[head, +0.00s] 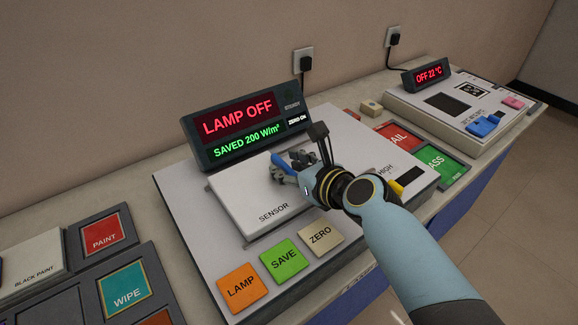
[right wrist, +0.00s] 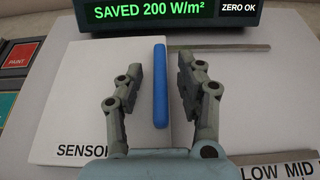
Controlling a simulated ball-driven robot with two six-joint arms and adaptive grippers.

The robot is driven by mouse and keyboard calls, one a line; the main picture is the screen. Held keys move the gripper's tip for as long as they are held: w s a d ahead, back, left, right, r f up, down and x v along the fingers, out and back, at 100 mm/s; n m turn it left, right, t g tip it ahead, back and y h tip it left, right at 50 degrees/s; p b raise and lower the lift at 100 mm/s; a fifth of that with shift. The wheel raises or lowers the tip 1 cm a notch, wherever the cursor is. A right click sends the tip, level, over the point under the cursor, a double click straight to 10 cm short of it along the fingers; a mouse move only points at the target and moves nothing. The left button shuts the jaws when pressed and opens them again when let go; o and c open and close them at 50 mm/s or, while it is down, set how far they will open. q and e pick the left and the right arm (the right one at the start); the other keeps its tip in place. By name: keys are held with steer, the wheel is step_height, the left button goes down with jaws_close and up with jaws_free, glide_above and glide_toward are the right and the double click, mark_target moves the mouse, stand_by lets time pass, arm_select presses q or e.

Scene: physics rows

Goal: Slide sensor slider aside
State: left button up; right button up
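The sensor slider is a white panel (head: 248,203) marked SENSOR, with a blue bar handle (head: 283,163) near its right edge. In the right wrist view the panel (right wrist: 85,105) lies left of centre and the blue handle (right wrist: 160,85) stands in the middle. My right gripper (head: 293,163) is over the handle. Its fingers (right wrist: 160,78) are open, one on each side of the handle, with a gap visible on both sides. In the head view the gripper and wrist hide part of the panel's right side. My left gripper is not in view.
Behind the slider stands a display (head: 243,127) reading LAMP OFF and SAVED 200 W/m². In front are LAMP (head: 242,287), SAVE (head: 284,260) and ZERO (head: 320,237) buttons. Paint and wipe pads lie left; red and green pads (head: 440,165) lie right.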

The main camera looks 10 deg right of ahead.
jaws_close()
steer(key=shift+d, duration=0.1)
steer(key=w+d, duration=0.2)
steer(key=d, duration=0.3)
steer(key=w+d+b, duration=0.1)
steer(key=w+d, duration=0.1)
steer(key=d, duration=0.3)
steer(key=w+d, duration=0.2)
steer(key=d, duration=0.3)
steer(key=shift+w+d+b, duration=0.2)
steer(key=shift+b, duration=0.2)
steer(key=shift+c, duration=1.3)
jaws_free()
steer(key=shift+o, duration=1.3)
steer(key=shift+d, duration=0.15)
